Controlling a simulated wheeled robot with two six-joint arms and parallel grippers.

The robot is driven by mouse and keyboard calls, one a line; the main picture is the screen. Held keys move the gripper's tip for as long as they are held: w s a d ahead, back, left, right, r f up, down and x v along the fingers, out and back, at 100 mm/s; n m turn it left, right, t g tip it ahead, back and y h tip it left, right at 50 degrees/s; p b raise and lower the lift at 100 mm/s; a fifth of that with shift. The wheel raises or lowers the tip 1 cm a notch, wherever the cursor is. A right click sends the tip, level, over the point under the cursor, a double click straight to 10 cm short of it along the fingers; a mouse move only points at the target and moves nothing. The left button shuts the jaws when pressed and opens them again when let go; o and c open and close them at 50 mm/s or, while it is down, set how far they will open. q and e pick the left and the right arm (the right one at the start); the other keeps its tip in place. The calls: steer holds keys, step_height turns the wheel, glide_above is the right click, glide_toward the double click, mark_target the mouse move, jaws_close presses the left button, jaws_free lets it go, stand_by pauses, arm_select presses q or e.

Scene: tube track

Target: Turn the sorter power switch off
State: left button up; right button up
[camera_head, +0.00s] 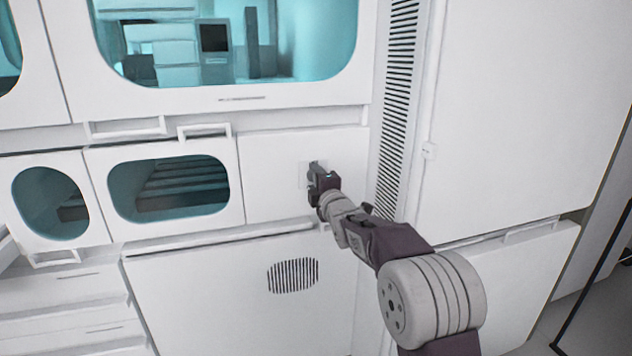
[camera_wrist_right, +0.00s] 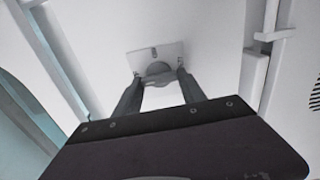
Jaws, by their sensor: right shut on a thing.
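The power switch is a grey rounded knob (camera_wrist_right: 159,70) on a pale square plate (camera_wrist_right: 143,56), set in the white front panel of the machine. In the head view the plate (camera_head: 303,174) shows beside my right gripper (camera_head: 314,170), which covers most of the knob. In the right wrist view the two fingers of my right gripper (camera_wrist_right: 158,78) sit one on each side of the knob, shut on it. A small dark mark shows on the plate above the knob. I cannot read which position the switch is in. My left gripper is not in view.
Left of the switch are a lower door with a teal window (camera_head: 172,188) and a handle (camera_head: 205,131). A large teal window (camera_head: 230,40) is above. A slatted vent strip (camera_head: 398,100) runs down to the right. A round grille (camera_head: 293,275) is below.

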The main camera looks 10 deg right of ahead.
steer(key=shift+f, duration=0.1)
steer(key=o, duration=1.4)
steer(key=shift+s, duration=0.15)
steer(key=s, duration=0.8)
steer(key=shift+s+d+p, duration=0.1)
steer(key=shift+s+p, duration=0.2)
steer(key=shift+s, duration=0.1)
